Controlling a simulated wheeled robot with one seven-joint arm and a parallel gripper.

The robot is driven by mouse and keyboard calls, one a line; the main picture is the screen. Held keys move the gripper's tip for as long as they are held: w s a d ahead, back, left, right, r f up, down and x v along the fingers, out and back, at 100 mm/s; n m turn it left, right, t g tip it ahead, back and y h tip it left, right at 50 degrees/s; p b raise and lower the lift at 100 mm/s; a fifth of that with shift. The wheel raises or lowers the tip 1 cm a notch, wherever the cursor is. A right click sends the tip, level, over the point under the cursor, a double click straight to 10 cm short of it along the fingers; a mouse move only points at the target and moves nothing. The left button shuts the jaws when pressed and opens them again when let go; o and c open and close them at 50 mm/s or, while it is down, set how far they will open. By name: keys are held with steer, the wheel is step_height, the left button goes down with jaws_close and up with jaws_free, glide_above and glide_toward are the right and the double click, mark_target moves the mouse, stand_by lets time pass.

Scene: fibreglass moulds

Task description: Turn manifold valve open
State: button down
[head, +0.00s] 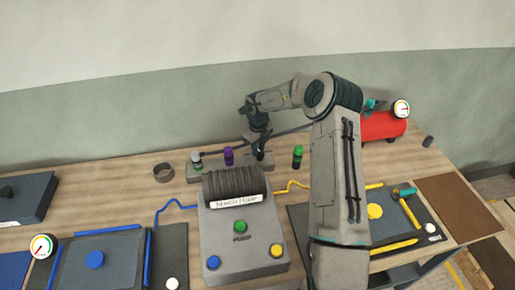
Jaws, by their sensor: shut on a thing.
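The manifold (211,173) is a low grey bar at the back of the bench, behind the bench pump. Along it stand a grey-topped valve (196,159) at the left and a purple-topped valve (228,155). My gripper (261,151) points down over the manifold between the purple and green tops. It is shut on a small dark valve there, which the fingers mostly hide. I cannot tell how far that valve is turned.
The grey bench pump (240,260) with its ribbed motor stands in front of the manifold. A metal ring (163,172) lies to the left. A red tank (382,127) with a gauge stands at the back right. Moulds lie on both sides. My arm hides part of the right side.

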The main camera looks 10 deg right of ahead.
steer(key=m, duration=0.4)
steer(key=shift+w+d, duration=0.15)
steer(key=m, duration=0.4)
steer(key=shift+d, duration=0.2)
steer(key=m, duration=0.4)
steer(key=shift+d+r+m, duration=0.1)
steer(key=shift+d+m, duration=0.05)
steer(key=shift+m, duration=0.15)
steer(key=shift+d+m, duration=0.1)
steer(key=shift+m, duration=1.5)
steer(key=c, duration=2.2)
jaws_free()
steer(key=shift+m, duration=0.3)
steer(key=c, duration=1.4)
jaws_free()
